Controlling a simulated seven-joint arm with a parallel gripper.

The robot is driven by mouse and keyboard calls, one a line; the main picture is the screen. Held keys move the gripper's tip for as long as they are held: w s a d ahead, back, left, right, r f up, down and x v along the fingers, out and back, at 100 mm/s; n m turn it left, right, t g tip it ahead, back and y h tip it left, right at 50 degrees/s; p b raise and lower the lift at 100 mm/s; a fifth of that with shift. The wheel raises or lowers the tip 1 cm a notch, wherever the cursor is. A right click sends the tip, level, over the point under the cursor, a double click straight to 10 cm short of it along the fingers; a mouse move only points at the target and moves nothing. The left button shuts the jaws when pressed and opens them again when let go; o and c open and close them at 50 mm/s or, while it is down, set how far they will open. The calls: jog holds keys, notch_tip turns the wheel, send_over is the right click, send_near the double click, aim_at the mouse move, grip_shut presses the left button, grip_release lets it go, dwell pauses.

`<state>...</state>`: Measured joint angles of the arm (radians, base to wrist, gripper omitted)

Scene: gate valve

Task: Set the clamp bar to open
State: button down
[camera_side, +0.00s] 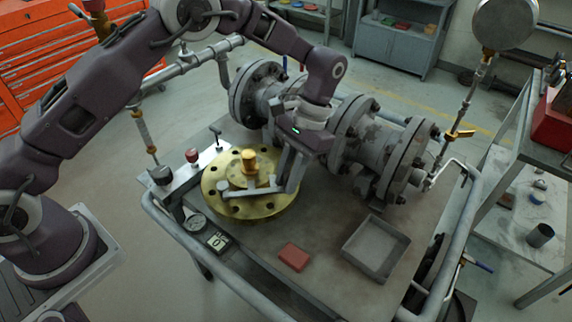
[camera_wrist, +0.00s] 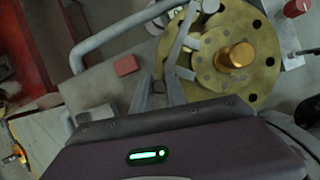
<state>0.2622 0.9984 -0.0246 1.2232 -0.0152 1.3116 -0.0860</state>
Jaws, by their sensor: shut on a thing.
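The clamp bar (camera_side: 250,192) is a grey bar lying across the near part of a round brass flange (camera_side: 215,172) with bolt holes and a gold central knob (camera_side: 249,161). My gripper (camera_side: 291,188) reaches down at the flange's right edge and is shut on the right end of the bar. The exact contact between fingers and bar is partly hidden by the fingers.
The large flanged valve body (camera_side: 345,130) stands close behind my gripper. A red block (camera_side: 293,257) and an open grey tray (camera_side: 377,249) are on the cart's near right. A gauge (camera_side: 195,222), a small display (camera_side: 217,241) and a red knob (camera_side: 192,155) line the left.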

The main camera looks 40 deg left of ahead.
jog(key=shift+s+d+m+t+y, duration=0.2)
jog(key=shift+s+d+m, duration=0.2)
jog(key=shift+s+m, duration=0.2)
jog(key=shift+s+d+m+t+y, duration=0.1)
jog(key=shift+s+d+m+y, duration=0.1)
jog(key=shift+s+d+m, duration=0.25)
jog(key=shift+s+a, duration=0.1)
jog(key=shift+s, duration=0.1)
jog(key=c, duration=1.3)
grip_release()
jog(key=v, duration=0.7)
